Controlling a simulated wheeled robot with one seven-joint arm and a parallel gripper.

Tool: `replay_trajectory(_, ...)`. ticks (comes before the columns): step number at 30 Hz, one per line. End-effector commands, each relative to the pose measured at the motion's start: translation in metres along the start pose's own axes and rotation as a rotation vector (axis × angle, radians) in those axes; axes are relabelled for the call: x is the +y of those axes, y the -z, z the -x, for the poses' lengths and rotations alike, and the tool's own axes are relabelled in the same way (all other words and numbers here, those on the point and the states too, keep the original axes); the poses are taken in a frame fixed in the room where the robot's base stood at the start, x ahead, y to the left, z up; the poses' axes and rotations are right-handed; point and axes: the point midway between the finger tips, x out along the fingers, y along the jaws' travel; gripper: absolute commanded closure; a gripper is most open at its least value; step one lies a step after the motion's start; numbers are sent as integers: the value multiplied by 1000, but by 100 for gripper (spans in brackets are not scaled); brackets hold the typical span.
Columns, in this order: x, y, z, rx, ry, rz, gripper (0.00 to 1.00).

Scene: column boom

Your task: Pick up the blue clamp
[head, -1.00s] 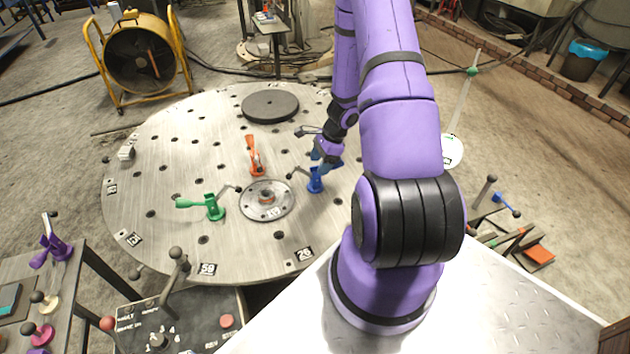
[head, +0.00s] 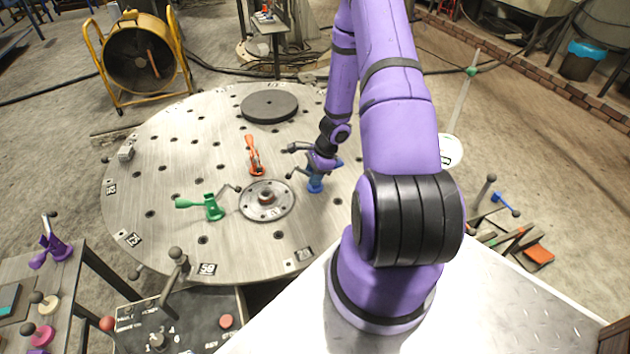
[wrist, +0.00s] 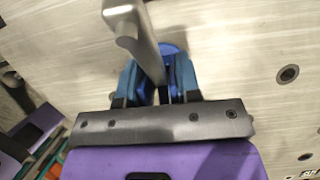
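The blue clamp (head: 315,186) stands on the round metal table, right of the table's hub. My gripper (head: 321,166) is right above it, pointing down, and covers its upper part in the head view. In the wrist view, my gripper (wrist: 158,85) has its two blue-padded fingers apart. The clamp's grey metal bar runs between them, and part of the blue clamp body (wrist: 171,48) shows behind. A gap shows beside the bar; contact with the fingers cannot be made out.
On the round table (head: 170,165) stand an orange clamp (head: 254,158), a green clamp (head: 211,207), the central hub (head: 267,200) and a dark disc (head: 269,107). A side table at left holds a purple clamp (head: 52,246). A control box (head: 180,322) stands in front.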

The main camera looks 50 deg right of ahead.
Motion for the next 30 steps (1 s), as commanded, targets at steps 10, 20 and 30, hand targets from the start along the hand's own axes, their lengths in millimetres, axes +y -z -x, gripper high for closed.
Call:
replay_trajectory(10,0,0,1,0,1,0,93)
replay_trajectory(20,2,-7,15,-1,0,3,93)
replay_trajectory(30,6,-14,33,-1,-2,5,93)
